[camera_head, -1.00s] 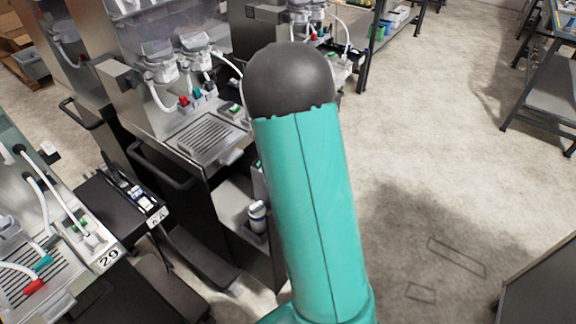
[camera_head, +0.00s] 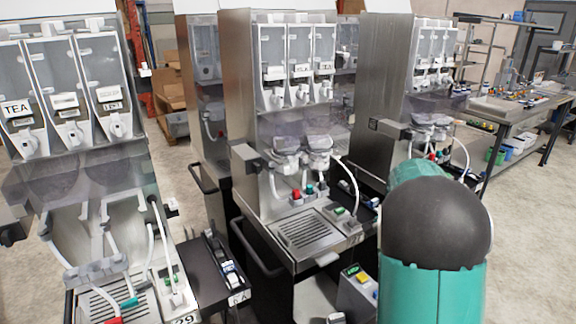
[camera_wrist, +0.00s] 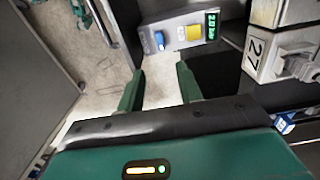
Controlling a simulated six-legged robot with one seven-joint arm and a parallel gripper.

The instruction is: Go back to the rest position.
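My gripper (camera_wrist: 158,82) shows in the wrist view with its two green fingers apart and nothing between them. It is hidden in the head view. There, my teal arm link with its dark round joint fills the lower right. In the wrist view, a grey box (camera_wrist: 178,36) with a blue knob, a yellow button and a green display lies beyond the fingertips. The same kind of box (camera_head: 356,291) stands low beside my arm in the head view. A label 27 (camera_wrist: 256,50) is at the right of the wrist view.
A dispenser machine (camera_head: 240,110) stands at the centre, another (camera_head: 70,110) at the left, and a third (camera_head: 385,80) behind my arm. A workbench (camera_head: 510,110) is at the back right. Bare floor shows at the right.

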